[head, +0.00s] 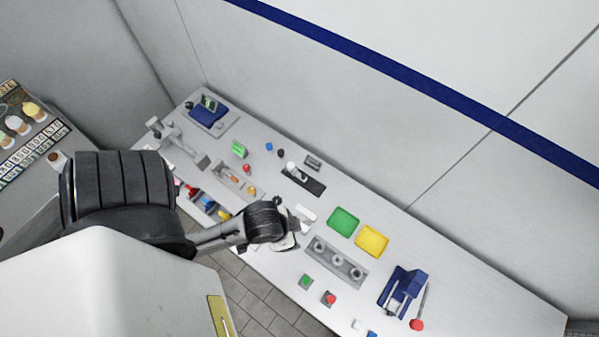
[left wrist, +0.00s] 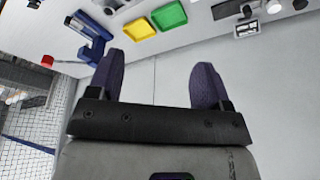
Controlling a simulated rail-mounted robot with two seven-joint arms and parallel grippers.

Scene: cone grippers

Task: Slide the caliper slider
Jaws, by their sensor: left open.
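A grey long bar-shaped device (head: 178,142) with blocks along it lies at the far left end of the table and looks like the caliper. Its slider cannot be told apart surely at this size. My left arm comes in from the left, and its gripper (head: 287,241) is over the table's front middle, well to the right of that device; its fingers are mostly hidden by the wrist. In the left wrist view my left gripper (left wrist: 155,78) has two purple fingers wide apart with nothing between them. My right gripper is in neither view.
The long table holds a green tray (head: 343,221), a yellow tray (head: 372,241), a grey block with several round sockets (head: 336,260), a blue lever device (head: 403,287) and a red button (head: 329,298). A wall stands behind. The table's right end is clear.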

